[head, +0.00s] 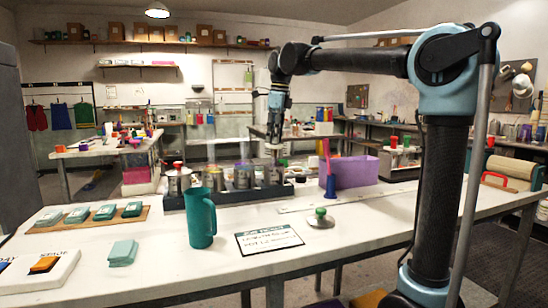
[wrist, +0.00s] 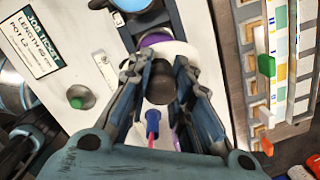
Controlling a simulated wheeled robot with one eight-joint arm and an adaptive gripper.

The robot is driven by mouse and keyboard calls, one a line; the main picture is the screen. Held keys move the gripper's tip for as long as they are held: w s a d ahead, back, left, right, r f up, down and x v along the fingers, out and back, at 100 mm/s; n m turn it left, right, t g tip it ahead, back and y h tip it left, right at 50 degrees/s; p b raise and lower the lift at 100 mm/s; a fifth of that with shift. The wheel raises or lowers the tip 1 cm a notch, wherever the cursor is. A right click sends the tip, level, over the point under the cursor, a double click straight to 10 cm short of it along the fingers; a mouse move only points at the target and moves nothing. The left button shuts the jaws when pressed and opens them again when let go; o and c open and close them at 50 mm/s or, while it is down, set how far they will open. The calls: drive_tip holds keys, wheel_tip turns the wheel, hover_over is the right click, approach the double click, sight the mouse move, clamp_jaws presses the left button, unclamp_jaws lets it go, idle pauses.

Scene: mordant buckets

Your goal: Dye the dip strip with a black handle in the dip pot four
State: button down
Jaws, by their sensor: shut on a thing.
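My gripper (head: 275,142) is above the row of metal pots on the far side of the white table. In the wrist view my gripper (wrist: 166,75) is shut on a dark rounded piece, which looks like the black handle of the dip strip (wrist: 160,90). The strip itself cannot be made out. Several grey pots stand in a dark tray (head: 228,197); one pot (head: 275,175) is below my gripper. Whether the strip is in it or above it, I cannot tell.
A teal jug (head: 201,220) stands in front of the tray. A job card (head: 268,240) and a green-knobbed weight (head: 320,219) lie nearer. A purple bin (head: 352,172) and a blue holder with a pink rod (head: 329,182) stand right. Green pads lie on a board (head: 60,227) left.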

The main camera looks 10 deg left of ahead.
sight(272, 150)
drive_tip(key=shift+f, duration=2.85)
drive_tip(key=shift+w+d+r, duration=0.15)
drive_tip(key=shift+d+r, duration=0.1)
drive_tip(key=shift+a+f, duration=0.1)
drive_tip(key=shift+a, duration=0.1)
drive_tip(key=shift+s+a+f, duration=0.15)
drive_tip(key=shift+s+a, duration=0.15)
drive_tip(key=shift+a, duration=0.05)
drive_tip(key=shift+w+d+r, duration=0.1)
drive_tip(key=shift+d+r, duration=0.05)
drive_tip(key=shift+r, duration=2)
drive_tip(key=shift+w+d+r, duration=0.1)
drive_tip(key=shift+d+r, duration=0.05)
drive_tip(key=shift+r, duration=1.95)
